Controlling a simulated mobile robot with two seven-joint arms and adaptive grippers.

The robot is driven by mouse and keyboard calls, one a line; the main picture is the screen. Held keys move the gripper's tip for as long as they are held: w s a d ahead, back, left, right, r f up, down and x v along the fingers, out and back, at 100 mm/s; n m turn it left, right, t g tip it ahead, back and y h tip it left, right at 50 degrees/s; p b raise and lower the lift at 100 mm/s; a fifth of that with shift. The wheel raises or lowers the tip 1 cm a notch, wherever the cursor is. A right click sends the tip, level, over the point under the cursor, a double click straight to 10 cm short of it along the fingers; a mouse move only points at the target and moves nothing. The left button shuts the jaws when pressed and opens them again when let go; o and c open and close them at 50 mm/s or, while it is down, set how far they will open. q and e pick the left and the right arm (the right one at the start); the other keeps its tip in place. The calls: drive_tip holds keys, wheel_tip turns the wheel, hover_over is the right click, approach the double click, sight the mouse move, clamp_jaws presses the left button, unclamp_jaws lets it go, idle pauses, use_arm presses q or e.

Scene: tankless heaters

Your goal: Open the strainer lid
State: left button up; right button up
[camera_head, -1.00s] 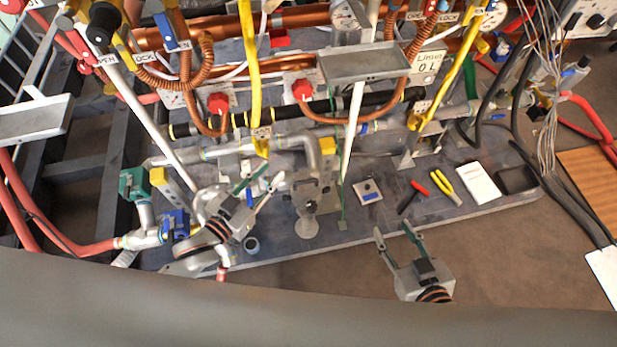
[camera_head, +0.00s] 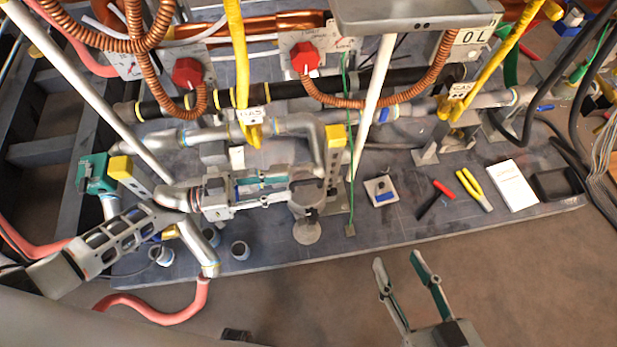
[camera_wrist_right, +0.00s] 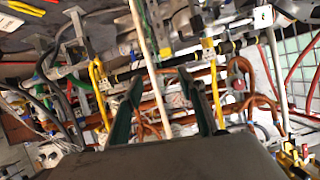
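The strainer (camera_head: 305,192) is a grey metal body on the bench near the middle of the head view. A round grey disc (camera_head: 306,232) shows at its front; I cannot tell whether this is the lid. My left gripper (camera_head: 290,187) points right, its two fingers apart, tips at the strainer's left side. Whether they touch it is not clear. My right gripper (camera_head: 397,260) is open and empty over the floor in front of the bench; its spread fingers also show in the right wrist view (camera_wrist_right: 160,80).
Pipes and red valves (camera_head: 187,72) crowd the back. A grey tray (camera_head: 410,15) overhangs at the top. Red-handled (camera_head: 436,197) and yellow-handled (camera_head: 473,188) tools and a white pad (camera_head: 512,186) lie to the right. The floor in front is clear around the right gripper.

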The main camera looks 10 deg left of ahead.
sight(298, 184)
use_arm(q)
drive_tip(key=x, duration=0.7)
drive_tip(key=shift+b, duration=0.35)
clamp_jaws()
